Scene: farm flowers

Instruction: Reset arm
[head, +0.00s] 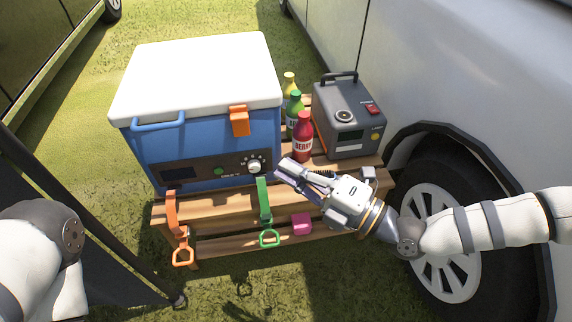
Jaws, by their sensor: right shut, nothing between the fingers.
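My right gripper (279,170) is at the front right of the wooden table, close to the control knob of the blue cooler, with its arm coming in from the right. Its fingers point left and are shut with nothing between them. Whether it touches the cooler or the table cannot be told. My left arm shows at the lower left edge, but its gripper is out of view.
The blue cooler (205,148) with a white lid fills the table's (209,213) left side. A red bottle (303,141), a green bottle (293,108) and a dark power box (347,120) stand right of it. Straps hang in front. A vehicle wheel (440,240) is close at right.

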